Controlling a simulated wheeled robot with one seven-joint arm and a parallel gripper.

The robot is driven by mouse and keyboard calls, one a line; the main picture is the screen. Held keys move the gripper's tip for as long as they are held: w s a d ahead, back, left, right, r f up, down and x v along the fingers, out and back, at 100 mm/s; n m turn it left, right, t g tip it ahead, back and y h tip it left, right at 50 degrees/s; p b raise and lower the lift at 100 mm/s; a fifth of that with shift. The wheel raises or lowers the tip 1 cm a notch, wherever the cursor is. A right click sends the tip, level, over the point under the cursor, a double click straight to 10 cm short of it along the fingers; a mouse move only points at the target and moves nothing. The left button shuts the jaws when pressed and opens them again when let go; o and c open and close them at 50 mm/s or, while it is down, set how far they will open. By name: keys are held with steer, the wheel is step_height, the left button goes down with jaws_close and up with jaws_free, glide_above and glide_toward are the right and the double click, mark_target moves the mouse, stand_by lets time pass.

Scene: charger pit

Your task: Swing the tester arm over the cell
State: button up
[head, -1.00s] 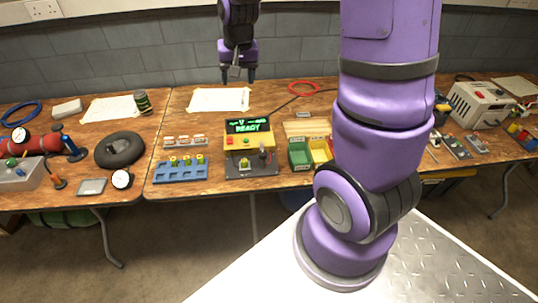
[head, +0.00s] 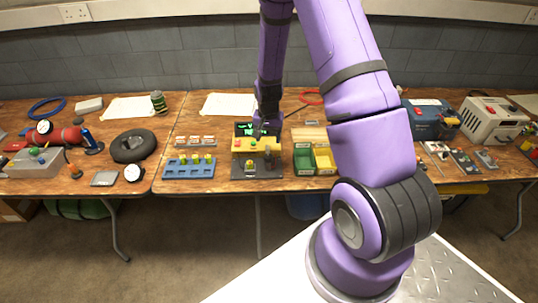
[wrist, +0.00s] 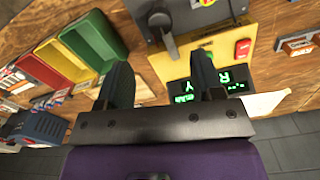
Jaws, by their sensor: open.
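The tester (head: 270,147) is a yellow box with a green-lit display (head: 245,130) behind a dark base (head: 270,173). A yellow-green cell (head: 250,164) sits on the base. The tester arm is a dark lever with a round knob at the tester's right side; it shows in the wrist view (wrist: 161,20). It appears to stand beside the cell, not over it. My gripper (head: 267,125) is above the tester's back, by the display. In the wrist view my gripper (wrist: 162,82) is open and empty, its fingers apart, with the lever beyond the gap.
A blue rack (head: 175,174) with several cells stands left of the tester. Green (head: 303,166) and yellow (head: 324,166) bins stand close on its right.

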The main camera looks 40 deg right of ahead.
mark_target(268, 155)
step_height(268, 155, down, 9)
steer(key=shift+r, duration=0.2)
stand_by(0.3)
jaws_close()
